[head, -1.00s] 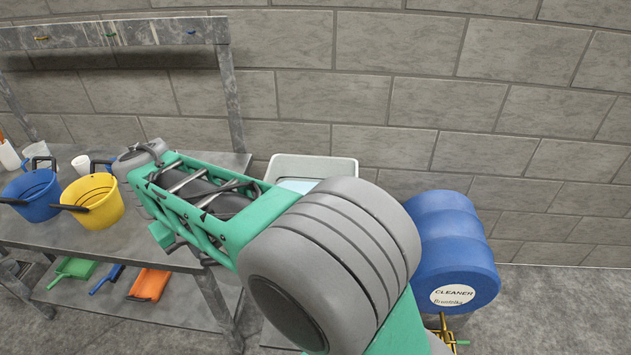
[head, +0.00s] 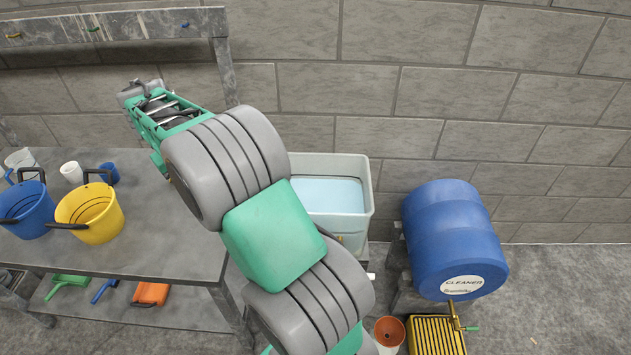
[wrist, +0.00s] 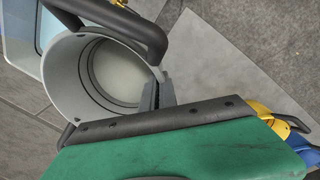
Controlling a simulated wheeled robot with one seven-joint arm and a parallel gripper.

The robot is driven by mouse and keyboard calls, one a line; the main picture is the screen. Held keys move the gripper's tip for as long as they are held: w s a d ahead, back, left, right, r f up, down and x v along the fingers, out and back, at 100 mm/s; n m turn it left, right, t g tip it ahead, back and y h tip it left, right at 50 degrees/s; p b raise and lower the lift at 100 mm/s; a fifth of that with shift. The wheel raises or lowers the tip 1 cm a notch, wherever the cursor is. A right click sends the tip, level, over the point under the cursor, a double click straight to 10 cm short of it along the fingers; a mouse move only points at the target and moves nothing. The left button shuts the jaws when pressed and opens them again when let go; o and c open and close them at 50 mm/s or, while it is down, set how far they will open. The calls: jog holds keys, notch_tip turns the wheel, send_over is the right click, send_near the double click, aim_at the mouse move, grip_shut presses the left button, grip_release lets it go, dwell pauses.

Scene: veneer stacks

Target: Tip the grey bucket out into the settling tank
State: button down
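The grey bucket (wrist: 70,85) fills the left of the wrist view, its round mouth toward the camera and a pale bottom or contents inside; I cannot tell which. In the head view, the bucket and gripper are hidden by my arm. The settling tank (head: 357,224) is a pale grey tub with light blue liquid, right of my arm against the wall. Its blue surface (wrist: 52,24) also shows beside the bucket in the wrist view.
A blue bucket (head: 30,212) and a yellow bucket (head: 98,222) stand on the bench (head: 150,250) at left. A blue cleaner drum (head: 450,235) lies right of the tank. Below it are a yellow grate (head: 437,338) and a terracotta pot (head: 389,331).

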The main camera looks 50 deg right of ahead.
jog(key=shift+m, duration=0.4)
jog(key=w+d, duration=0.1)
jog(key=d, duration=0.2)
jog(key=w+d+p, duration=0.1)
jog(key=w+d, duration=0.1)
jog(key=d, duration=0.1)
jog(key=w+d+f+p, duration=0.1)
jog(key=d, duration=0.2)
jog(key=shift+w, duration=0.4)
jog(key=w+d+f+p, duration=0.2)
jog(key=d+f, duration=0.1)
jog(key=d, duration=0.6)
jog(key=shift+d+f, duration=0.25)
jog(key=shift+d, duration=0.15)
